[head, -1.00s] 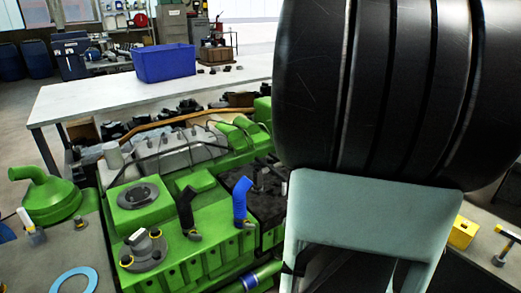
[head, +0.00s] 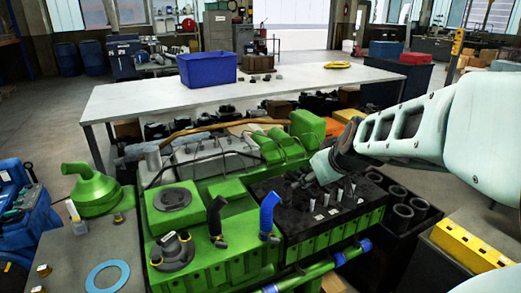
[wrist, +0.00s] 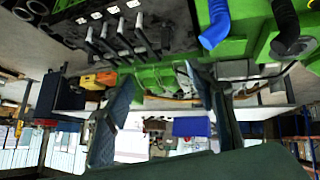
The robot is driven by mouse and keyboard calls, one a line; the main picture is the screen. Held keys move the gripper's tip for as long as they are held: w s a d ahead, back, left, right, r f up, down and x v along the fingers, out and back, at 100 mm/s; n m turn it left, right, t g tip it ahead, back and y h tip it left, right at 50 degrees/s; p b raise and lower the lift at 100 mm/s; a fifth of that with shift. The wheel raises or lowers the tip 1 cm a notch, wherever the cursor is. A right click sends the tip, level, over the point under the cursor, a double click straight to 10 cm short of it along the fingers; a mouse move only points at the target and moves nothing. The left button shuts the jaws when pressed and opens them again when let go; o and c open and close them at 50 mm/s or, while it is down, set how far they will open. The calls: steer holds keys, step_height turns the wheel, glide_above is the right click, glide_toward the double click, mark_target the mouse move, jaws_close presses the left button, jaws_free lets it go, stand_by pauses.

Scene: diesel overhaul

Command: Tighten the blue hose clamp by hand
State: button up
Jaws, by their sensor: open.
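A blue hose (head: 268,213) stands upright with a bent top on the green engine block (head: 200,265). A small yellowish clamp (head: 270,238) sits at its base; its details are too small to tell. The blue hose also shows in the wrist view (wrist: 213,25), at the top, with its clamp not clear. My gripper (head: 322,168) is over the black part of the engine, to the right of and beyond the blue hose, apart from it. In the wrist view its two fingers (wrist: 165,112) are spread with nothing between them.
A black hose (head: 216,218) stands left of the blue one. Several upright metal pins (head: 330,195) rise from the black block below my gripper. A white table (head: 290,92) with a blue bin (head: 207,69) stands behind. A blue ring (head: 107,276) lies at front left.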

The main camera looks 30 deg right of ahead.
steer(key=s+a+r+y+p, duration=0.1)
steer(key=a+r+p, duration=0.1)
steer(key=a, duration=0.6)
steer(key=shift+s+r+y, duration=0.3)
steer(key=shift+r+y, duration=0.1)
steer(key=shift+r, duration=0.45)
